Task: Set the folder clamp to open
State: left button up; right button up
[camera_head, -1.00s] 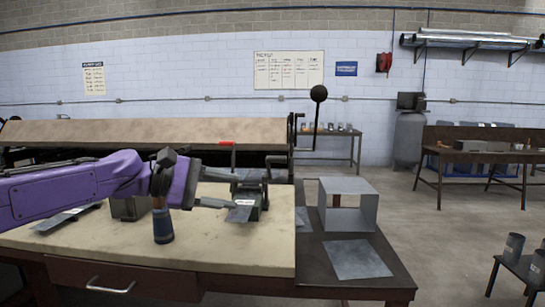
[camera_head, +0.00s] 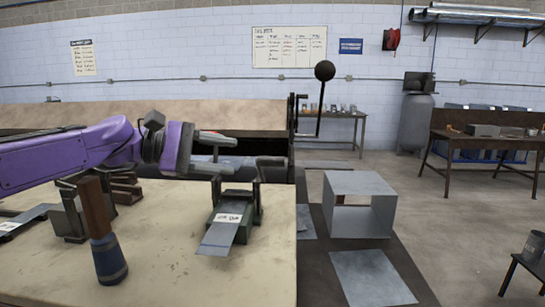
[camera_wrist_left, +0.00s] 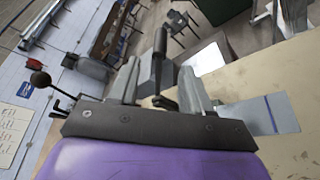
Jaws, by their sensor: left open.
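The large folder (camera_head: 262,117) stands behind the bench, with a long tan panel. At its right end is an upright lever with a black ball knob (camera_head: 325,70); this knob also shows at the left in the left wrist view (camera_wrist_left: 40,79). My left gripper (camera_head: 238,172) is open, left of the knob and apart from it, above the bench's back part. In the left wrist view, a dark upright bar (camera_wrist_left: 160,45) shows between or beyond its fingers; I cannot tell whether they touch it. My right gripper is not in view.
A small green-based device (camera_head: 238,207) holds a grey strip (camera_head: 222,238) on the bench. A wooden-handled tool with a blue base (camera_head: 106,250) stands at front left.

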aim_at(259, 159)
pick_arm(q)
jog(key=b+x, duration=0.2)
jog(key=x, duration=0.1)
jog(key=b+x, duration=0.1)
jog(key=shift+s+d+f, duration=0.2)
jog(key=shift+d+f, duration=0.1)
jog(key=shift+d, duration=0.15)
jog(key=x, duration=0.3)
jog(key=b+x, duration=0.1)
jog(key=x, duration=0.1)
jog(key=shift+w+d+r, duration=0.1)
jog(key=shift+w+r, duration=0.1)
jog(key=shift+w, duration=0.1)
jog(key=shift+s+r, duration=0.1)
grip_shut()
